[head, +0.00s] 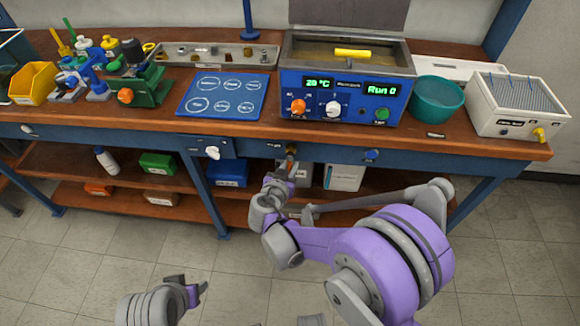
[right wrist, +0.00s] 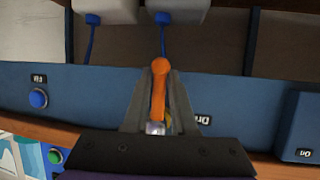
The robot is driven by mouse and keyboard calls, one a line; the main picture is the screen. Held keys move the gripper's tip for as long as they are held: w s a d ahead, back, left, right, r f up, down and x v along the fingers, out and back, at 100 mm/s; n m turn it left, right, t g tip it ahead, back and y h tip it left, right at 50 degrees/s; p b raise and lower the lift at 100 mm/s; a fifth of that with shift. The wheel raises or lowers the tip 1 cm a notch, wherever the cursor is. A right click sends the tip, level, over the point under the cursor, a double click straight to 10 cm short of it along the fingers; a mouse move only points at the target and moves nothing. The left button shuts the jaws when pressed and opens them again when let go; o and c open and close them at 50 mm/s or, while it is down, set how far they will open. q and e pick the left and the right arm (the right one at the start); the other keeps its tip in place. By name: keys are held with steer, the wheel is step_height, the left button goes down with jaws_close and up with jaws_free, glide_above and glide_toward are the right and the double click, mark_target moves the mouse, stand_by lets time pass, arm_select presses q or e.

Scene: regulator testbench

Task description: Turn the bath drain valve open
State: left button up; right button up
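The bath drain valve has an orange lever handle (right wrist: 158,90) on a silver stem at the blue bench front, under the bath. In the head view the valve (head: 291,148) is a small orange spot partly hidden by my right gripper (head: 284,168). In the right wrist view the fingers of my right gripper (right wrist: 160,82) lie close on both sides of the lever and appear shut on it. The lever's rounded end shows just past the fingertips. The blue bath (head: 345,85) stands above on the bench. My left gripper (head: 190,287) hangs low over the floor, away from the bench.
A blue fill knob (head: 372,154), also in the right wrist view (right wrist: 38,98), sits right of the valve on the bench front. A white knob (head: 212,152) is to the left. Bins fill the lower shelves. A teal bowl (head: 436,101) stands right of the bath.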

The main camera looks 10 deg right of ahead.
steer(key=o, duration=0.3)
steer(key=shift+o, duration=0.2)
steer(key=p+v, duration=0.1)
steer(key=v, duration=0.9)
steer(key=shift+s+a+r, duration=0.15)
steer(key=shift+s+a, duration=0.05)
steer(key=shift+s, duration=0.15)
